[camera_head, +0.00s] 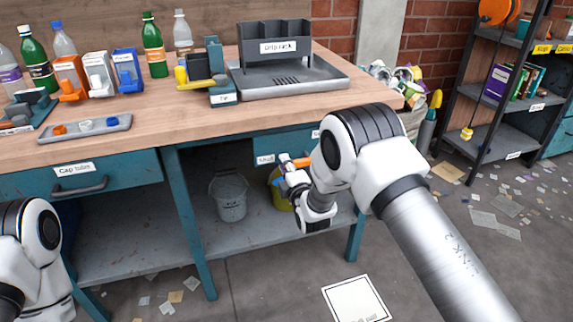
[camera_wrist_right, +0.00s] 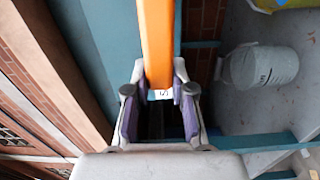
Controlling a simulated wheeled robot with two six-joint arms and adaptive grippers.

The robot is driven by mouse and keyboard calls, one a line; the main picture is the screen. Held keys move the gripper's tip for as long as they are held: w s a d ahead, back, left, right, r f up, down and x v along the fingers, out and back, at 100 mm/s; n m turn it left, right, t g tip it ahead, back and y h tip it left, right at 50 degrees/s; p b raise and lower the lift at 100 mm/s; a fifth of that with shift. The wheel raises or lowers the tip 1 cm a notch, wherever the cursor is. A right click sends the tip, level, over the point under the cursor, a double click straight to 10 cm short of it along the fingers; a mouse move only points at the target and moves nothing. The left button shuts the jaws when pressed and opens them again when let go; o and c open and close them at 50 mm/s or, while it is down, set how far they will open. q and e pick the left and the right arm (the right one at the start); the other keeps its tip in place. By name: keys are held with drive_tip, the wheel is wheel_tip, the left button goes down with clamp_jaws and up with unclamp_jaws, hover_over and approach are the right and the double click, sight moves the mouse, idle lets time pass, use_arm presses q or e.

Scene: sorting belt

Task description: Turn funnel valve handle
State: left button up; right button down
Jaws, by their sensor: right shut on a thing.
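My right gripper (camera_head: 285,175) is in front of the bench, below the tabletop. An orange bar (camera_head: 301,162) shows beside its fingers. In the right wrist view the bar (camera_wrist_right: 155,45) runs between the fingers (camera_wrist_right: 160,97), and the gripper is shut on it. A small white label (camera_wrist_right: 161,94) is at its near end. I cannot tell whether this bar is the valve handle. No funnel is clearly recognizable. My left arm shows at the lower left; its gripper is out of view.
The bench (camera_head: 200,125) carries bottles (camera_head: 153,45), a drip rack (camera_head: 275,45) and a teal device with a yellow lever (camera_head: 196,86). A grey bucket (camera_head: 229,196) and a yellow bucket (camera_head: 280,193) stand underneath. Shelving (camera_head: 470,110) is at right; the floor is littered.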

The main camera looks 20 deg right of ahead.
drive_tip(key=shift+f+n, duration=0.2)
drive_tip(key=shift+n, duration=0.1)
drive_tip(key=c, duration=1)
unclamp_jaws()
drive_tip(key=shift+o, duration=0.2)
drive_tip(key=s, duration=1.2)
drive_tip(key=shift+d, duration=0.2)
drive_tip(key=shift+f, duration=0.1)
